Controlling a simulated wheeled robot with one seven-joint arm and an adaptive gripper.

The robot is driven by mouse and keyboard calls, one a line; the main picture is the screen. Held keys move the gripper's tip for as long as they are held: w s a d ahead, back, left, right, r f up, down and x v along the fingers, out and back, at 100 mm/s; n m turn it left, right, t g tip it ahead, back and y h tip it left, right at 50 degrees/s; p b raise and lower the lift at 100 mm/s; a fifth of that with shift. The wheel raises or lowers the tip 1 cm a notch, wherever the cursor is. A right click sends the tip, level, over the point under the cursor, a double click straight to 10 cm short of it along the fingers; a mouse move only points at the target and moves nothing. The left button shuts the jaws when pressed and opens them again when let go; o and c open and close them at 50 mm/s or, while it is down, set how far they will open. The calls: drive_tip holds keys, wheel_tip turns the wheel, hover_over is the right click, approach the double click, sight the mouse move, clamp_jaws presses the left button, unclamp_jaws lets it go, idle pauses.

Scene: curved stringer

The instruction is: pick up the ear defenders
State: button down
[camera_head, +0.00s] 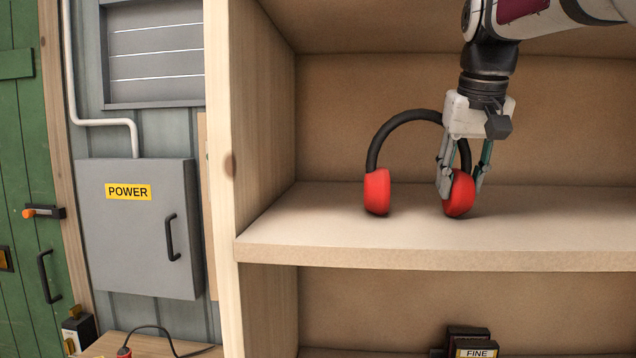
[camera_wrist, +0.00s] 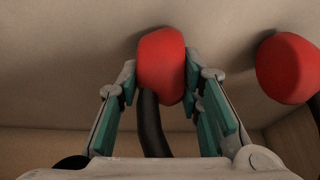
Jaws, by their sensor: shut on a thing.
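The ear defenders (camera_head: 376,192) have red cups and a black headband. They stand upright on the wooden shelf, with the headband arching above the cups. My gripper (camera_head: 462,190) points down at the right-hand cup, with its fingers on either side of it. In the wrist view my gripper (camera_wrist: 160,85) has its teal finger pads shut on one red cup (camera_wrist: 161,62), and the band runs down between the fingers. The other red cup (camera_wrist: 287,68) is at the right of that view. Part of the headband is hidden behind my gripper in the head view.
The shelf (camera_head: 330,245) has a side wall (camera_head: 262,120) on the left and free room to the right. A lower shelf holds a dark object labelled FINE (camera_head: 472,345). A grey POWER box (camera_head: 140,228) and green door (camera_head: 25,130) are further left.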

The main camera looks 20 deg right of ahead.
drive_tip(key=shift+r, duration=0.15)
drive_tip(key=shift+r+p, duration=0.4)
drive_tip(key=shift+p, duration=0.2)
drive_tip(key=shift+r+p, duration=0.25)
drive_tip(key=shift+p, duration=0.05)
